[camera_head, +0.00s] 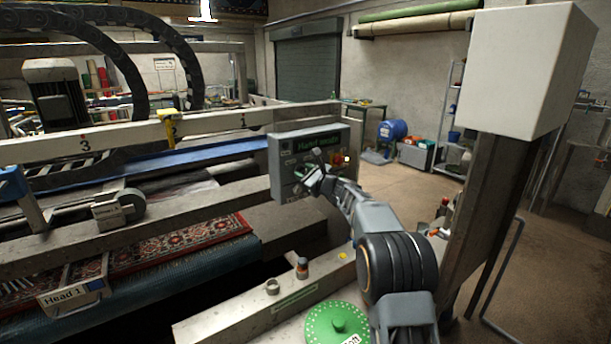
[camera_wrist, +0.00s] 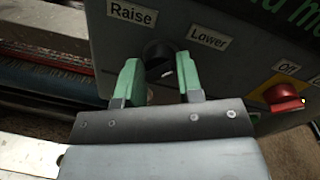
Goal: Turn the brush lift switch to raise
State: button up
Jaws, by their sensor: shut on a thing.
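The brush lift switch (camera_wrist: 157,54) is a dark round knob on the grey control panel (camera_head: 281,160), between a "Raise" label at its upper left and a "Lower" label at its upper right. A small white mark shows near its lower right in the wrist view; I cannot tell which label the switch is set to. My gripper (camera_wrist: 159,77) has its green fingers on either side of the knob, shut on it. In the head view my gripper (camera_head: 313,177) reaches the panel's front and hides the switch.
A red switch (camera_wrist: 284,98) with an "Off" label sits right of the gripper. The panel's green display (camera_head: 318,143) is above. A patterned rug (camera_head: 190,240) lies left.

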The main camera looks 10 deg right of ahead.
jog(key=n+b, duration=0.2)
jog(key=b, duration=0.2)
jog(key=shift+f+n, duration=0.15)
jog(key=shift+n, duration=0.25)
jog(key=n+b, duration=0.2)
jog(key=n, duration=0.1)
jog(key=n+b, duration=0.2)
jog(key=n+h+b, duration=0.1)
jog(key=n+b, duration=0.2)
jog(key=shift+r+n, duration=0.3)
jog(key=shift+r, duration=0.05)
jog(key=shift+r+n+b, duration=0.2)
jog(key=shift+n+b, duration=0.65)
jog(key=shift+n, duration=0.85)
jog(key=o, duration=0.9)
jog(key=shift+c, duration=0.2)
jog(key=shift+o, duration=0.2)
jog(key=shift+f, duration=0.1)
